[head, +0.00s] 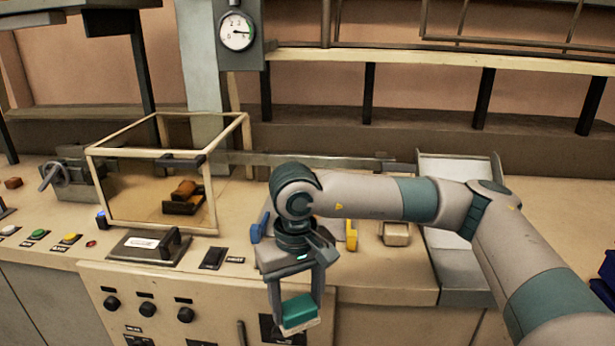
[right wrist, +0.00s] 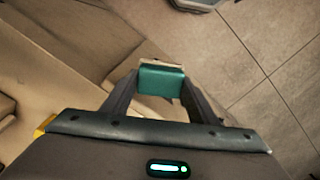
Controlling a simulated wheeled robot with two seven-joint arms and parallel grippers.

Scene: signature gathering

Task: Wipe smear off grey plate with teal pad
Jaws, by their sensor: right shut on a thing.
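My right gripper (head: 297,300) is shut on the teal pad (head: 299,311), which has a pale underside. It holds the pad in front of the console's front panel, below the countertop edge. In the right wrist view, the teal pad (right wrist: 161,81) sits between the two fingers of my right gripper (right wrist: 158,88). A light grey plate-like panel (head: 457,265) lies at the right of the counter, partly behind my right arm; I cannot tell whether it is the grey plate of the task. No smear can be made out. My left gripper is not in view.
A framed glass box (head: 150,190) with a brown object stands on the counter at left. A lever unit (head: 150,247), a yellow block (head: 351,235) and a beige block (head: 396,233) sit around my right arm. A gauge (head: 237,32) is behind.

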